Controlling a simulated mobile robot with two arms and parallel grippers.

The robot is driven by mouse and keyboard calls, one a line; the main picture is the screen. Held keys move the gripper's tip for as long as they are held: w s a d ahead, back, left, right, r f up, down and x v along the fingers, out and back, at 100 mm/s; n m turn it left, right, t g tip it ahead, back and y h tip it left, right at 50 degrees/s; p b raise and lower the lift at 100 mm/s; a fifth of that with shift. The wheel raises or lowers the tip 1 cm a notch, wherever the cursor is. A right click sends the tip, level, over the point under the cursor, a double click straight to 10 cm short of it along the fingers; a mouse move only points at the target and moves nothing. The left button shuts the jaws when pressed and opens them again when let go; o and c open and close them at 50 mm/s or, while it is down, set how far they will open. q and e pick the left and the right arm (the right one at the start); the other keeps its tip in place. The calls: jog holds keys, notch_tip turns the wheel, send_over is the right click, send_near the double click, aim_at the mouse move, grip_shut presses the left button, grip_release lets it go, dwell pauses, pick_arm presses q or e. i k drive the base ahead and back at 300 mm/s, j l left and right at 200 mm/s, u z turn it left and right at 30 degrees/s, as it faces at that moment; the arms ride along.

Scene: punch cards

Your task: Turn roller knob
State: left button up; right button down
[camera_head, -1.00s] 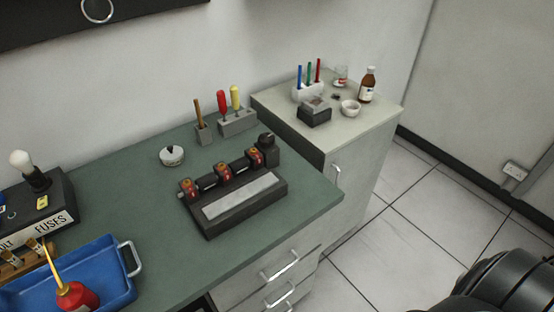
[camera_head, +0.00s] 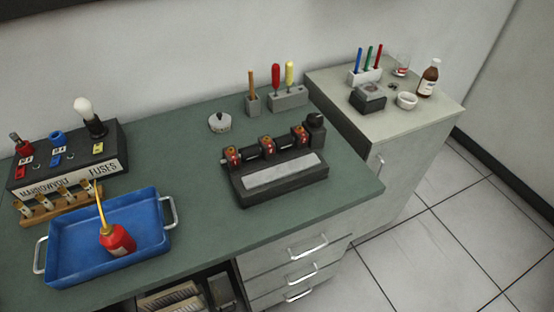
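The roller device (camera_head: 283,179) sits on the green bench top, right of its middle. It has a dark base with a pale plate along its front and a dark bar with several red-and-amber rollers above it. A black roller knob (camera_head: 315,121) stands at the device's right end, at the back. Neither of my grippers shows in the head view, and nothing touches the device or the knob.
A blue tray (camera_head: 66,273) with a red oil can (camera_head: 118,240) lies at left. A fuse box (camera_head: 66,163) stands behind it. Screwdriver holders (camera_head: 288,98) stand behind the device. A pale cabinet (camera_head: 436,107) adjoins at right. The bench front is clear.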

aim_at(313, 119)
jog(key=j+z, duration=0.25)
jog(key=z, duration=0.25)
jog(key=k+j+z, duration=0.15)
jog(key=z, duration=0.3)
jog(key=k+j+z, duration=0.15)
jog(key=z, duration=0.35)
